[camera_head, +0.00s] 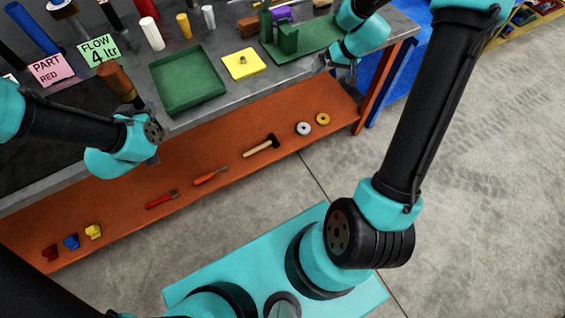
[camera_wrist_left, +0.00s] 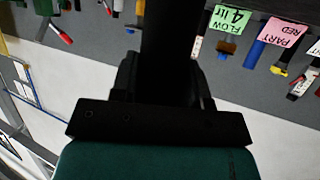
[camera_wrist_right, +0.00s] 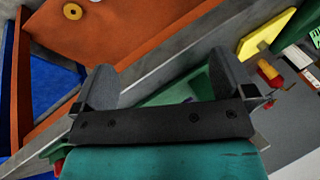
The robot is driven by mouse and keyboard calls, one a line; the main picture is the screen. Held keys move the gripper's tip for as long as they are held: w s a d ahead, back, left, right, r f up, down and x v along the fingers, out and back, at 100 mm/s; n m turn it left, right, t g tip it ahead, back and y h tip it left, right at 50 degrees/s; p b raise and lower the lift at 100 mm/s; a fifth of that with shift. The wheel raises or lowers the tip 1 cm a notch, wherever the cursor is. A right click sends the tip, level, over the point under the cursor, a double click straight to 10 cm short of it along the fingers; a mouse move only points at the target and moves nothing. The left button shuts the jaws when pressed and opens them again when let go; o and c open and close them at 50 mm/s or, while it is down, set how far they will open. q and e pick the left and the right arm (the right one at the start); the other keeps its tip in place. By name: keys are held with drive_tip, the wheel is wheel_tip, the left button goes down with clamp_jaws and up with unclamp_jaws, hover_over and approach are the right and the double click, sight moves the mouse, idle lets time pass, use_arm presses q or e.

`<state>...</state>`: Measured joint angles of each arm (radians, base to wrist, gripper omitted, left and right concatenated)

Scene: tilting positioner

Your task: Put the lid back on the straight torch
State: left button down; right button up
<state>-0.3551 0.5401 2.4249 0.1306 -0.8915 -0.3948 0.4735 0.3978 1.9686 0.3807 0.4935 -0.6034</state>
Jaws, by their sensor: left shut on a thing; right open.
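My left gripper (camera_head: 136,105) is shut on a cylinder (camera_head: 116,80), brown at its upper end and dark lower down, raised above the bench left of the green tray. In the left wrist view the held cylinder (camera_wrist_left: 168,35) looks nearly black and stands out from between the fingers. I cannot tell for certain that it is the straight torch. A small grey round piece (camera_head: 243,60) sits on a yellow square pad (camera_head: 236,72); it may be the lid. My right gripper (camera_head: 338,66) is open and empty at the bench's front edge, right of the pad; both fingers show in its wrist view (camera_wrist_right: 165,85).
An empty green tray (camera_head: 187,102) lies left of the pad. A green fixture (camera_head: 287,38) stands on a green plate behind my right gripper. Several cylinders and labels (camera_head: 100,52) line the bench's back. The orange lower shelf (camera_head: 230,145) holds tools and rings.

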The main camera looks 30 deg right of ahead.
drive_tip(key=s+a+f+g, duration=0.1)
drive_tip(key=s+a+f, duration=0.3)
drive_tip(key=a+f, duration=0.3)
drive_tip(key=s+a+f+g, duration=0.1)
drive_tip(key=s+a+f, duration=0.4)
drive_tip(key=a+f, duration=0.2)
drive_tip(key=s+a+f+n+g, duration=0.1)
drive_tip(key=s+a+f, duration=0.3)
drive_tip(key=a+f, duration=0.3)
drive_tip(key=a, duration=0.3)
drive_tip(key=shift+s+a+f, duration=0.15)
drive_tip(key=shift+a+f, duration=0.1)
use_arm(q)
drive_tip(key=shift+a, duration=0.1)
